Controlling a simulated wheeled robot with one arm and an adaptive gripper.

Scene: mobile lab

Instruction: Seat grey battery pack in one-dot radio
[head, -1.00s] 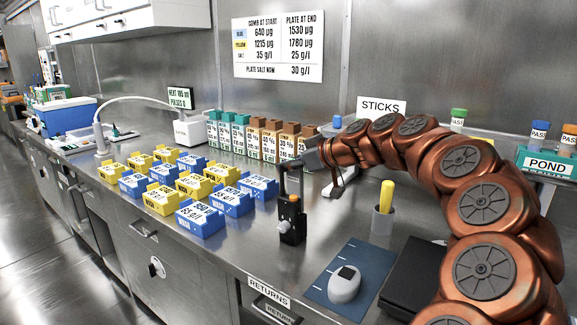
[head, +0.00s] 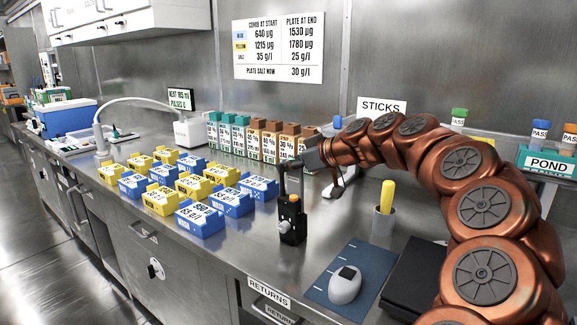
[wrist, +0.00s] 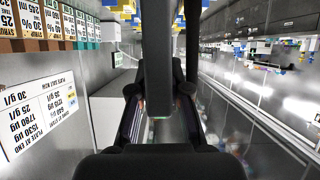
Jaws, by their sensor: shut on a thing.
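My gripper (head: 290,178) points down over the counter and is shut on a black device (head: 291,226) with an orange top and a pale knob on its front. The device hangs upright near the counter's front edge; I cannot tell whether its base touches the counter. In the wrist view a dark upright bar (wrist: 158,60) fills the middle between the finger links and hides what lies beyond. I cannot make out a grey battery pack or a radio marked with one dot in either view.
Blue and yellow labelled boxes (head: 163,199) stand left of the device, with a row of cartons (head: 262,142) behind. A blue mat (head: 338,262) bearing a white mouse-shaped object (head: 345,287), a cup (head: 382,227) with a yellow stick, and a black flat box (head: 412,275) lie to the right.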

